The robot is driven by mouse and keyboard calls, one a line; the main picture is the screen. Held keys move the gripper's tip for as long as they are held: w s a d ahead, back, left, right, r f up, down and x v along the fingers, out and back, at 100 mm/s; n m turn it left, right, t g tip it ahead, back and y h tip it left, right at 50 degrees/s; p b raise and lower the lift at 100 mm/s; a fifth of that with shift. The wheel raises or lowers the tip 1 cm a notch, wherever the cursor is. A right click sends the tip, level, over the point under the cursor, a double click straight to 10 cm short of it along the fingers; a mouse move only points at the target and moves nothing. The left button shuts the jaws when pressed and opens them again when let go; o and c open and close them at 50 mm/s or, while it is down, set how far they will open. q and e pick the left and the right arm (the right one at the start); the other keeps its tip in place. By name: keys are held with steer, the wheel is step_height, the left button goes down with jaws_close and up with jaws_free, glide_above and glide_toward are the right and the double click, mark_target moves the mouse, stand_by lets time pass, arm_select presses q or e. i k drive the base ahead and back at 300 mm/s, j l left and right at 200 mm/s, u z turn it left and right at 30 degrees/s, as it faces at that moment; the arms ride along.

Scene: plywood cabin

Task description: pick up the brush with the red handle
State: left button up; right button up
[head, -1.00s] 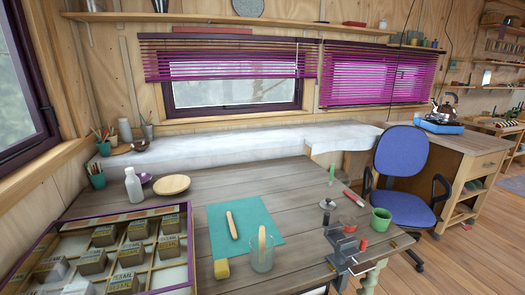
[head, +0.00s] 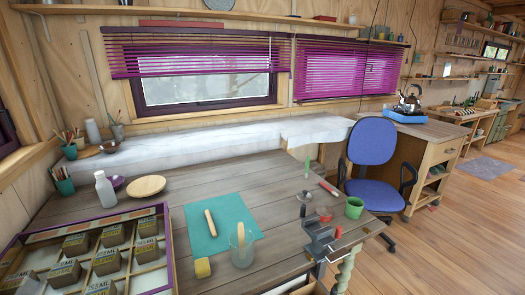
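A small slim red item (head: 328,189) lies on the right part of the wooden table (head: 270,180), behind the green cup. It may be the brush with the red handle, but it is too small to make out bristles. Several brushes or tools stand in a teal cup (head: 62,180) at the table's left end, and more stand in another cup (head: 69,148) behind it. Their handle colours are hard to tell. Neither of my grippers shows in the head view.
A vise (head: 320,238) is at the table's front right edge, near the green cup (head: 354,208). A glass jar (head: 242,250) stands by the teal mat (head: 228,212). A compartment box (head: 90,215) fills the left front. A blue chair (head: 375,155) stands right; the floor (head: 450,230) beyond is open.

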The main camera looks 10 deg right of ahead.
mark_target(324, 185)
steer(key=i+z, duration=0.25)
steer(key=z, duration=0.2)
steer(key=i+z, duration=0.3)
steer(key=z, duration=0.15)
